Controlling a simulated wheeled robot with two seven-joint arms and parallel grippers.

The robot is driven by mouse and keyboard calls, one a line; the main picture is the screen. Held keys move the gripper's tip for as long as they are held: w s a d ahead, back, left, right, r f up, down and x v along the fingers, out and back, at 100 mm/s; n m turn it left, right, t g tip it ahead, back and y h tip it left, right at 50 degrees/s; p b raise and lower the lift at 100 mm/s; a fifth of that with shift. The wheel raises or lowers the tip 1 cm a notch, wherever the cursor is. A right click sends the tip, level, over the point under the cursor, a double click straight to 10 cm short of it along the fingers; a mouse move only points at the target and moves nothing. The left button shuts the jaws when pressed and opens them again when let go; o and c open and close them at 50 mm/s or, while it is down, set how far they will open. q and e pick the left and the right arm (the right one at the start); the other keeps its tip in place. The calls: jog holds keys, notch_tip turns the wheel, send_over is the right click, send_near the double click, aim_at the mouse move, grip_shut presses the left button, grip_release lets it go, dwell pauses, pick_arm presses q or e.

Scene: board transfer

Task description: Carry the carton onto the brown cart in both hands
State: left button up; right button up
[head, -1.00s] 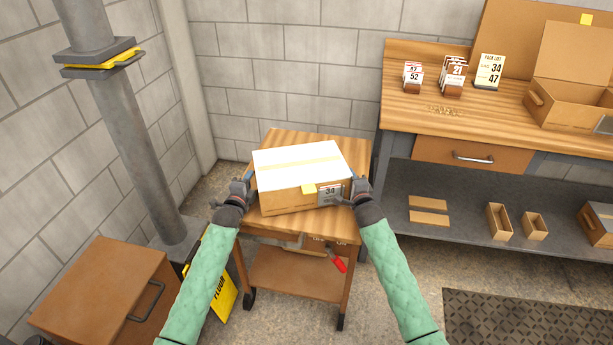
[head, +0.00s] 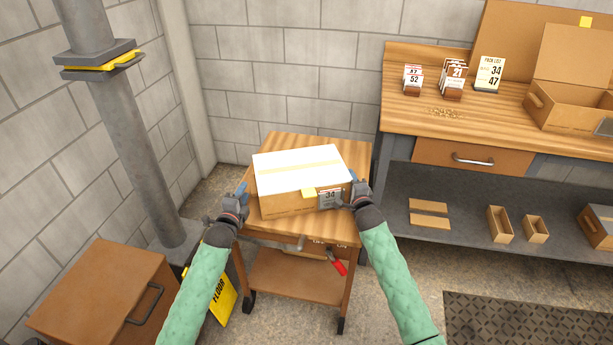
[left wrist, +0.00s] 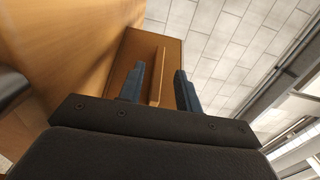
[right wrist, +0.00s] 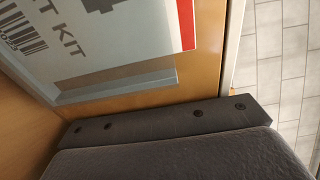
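The carton (head: 285,204), brown with a white top, a tape strip and a label card marked 34 on its front, sits on the top of the brown cart (head: 330,226). My left gripper (head: 240,192) is just left of the carton, apart from it. In the left wrist view its two blue fingers (left wrist: 160,88) are spread, with a thin brown slat (left wrist: 157,76) on a brown panel showing between them. My right gripper (head: 354,184) is at the carton's right end. In the right wrist view the label card (right wrist: 100,40) fills much of the picture, and the fingers are hidden.
A workbench (head: 420,112) with card stands and an open box (head: 565,100) is at the right. A grey post (head: 140,150) and a brown cabinet (head: 95,290) stand at the left. A yellow floor sign (head: 222,298) is beside the cart. Bare cart top shows behind the carton.

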pick_arm(q)
jog(key=v, duration=0.5)
jog(key=shift+s+a, duration=0.1)
jog(key=shift+s, duration=0.3)
pick_arm(e)
jog(key=shift+s, duration=0.1)
pick_arm(q)
jog(key=shift+s+a, duration=0.1)
jog(key=shift+s, duration=0.2)
pick_arm(e)
jog(key=s, duration=0.4)
jog(key=s+d, duration=0.1)
jog(key=s, duration=0.2)
jog(key=s+d, duration=0.1)
jog(key=s, duration=0.3)
jog(key=shift+s, duration=0.3)
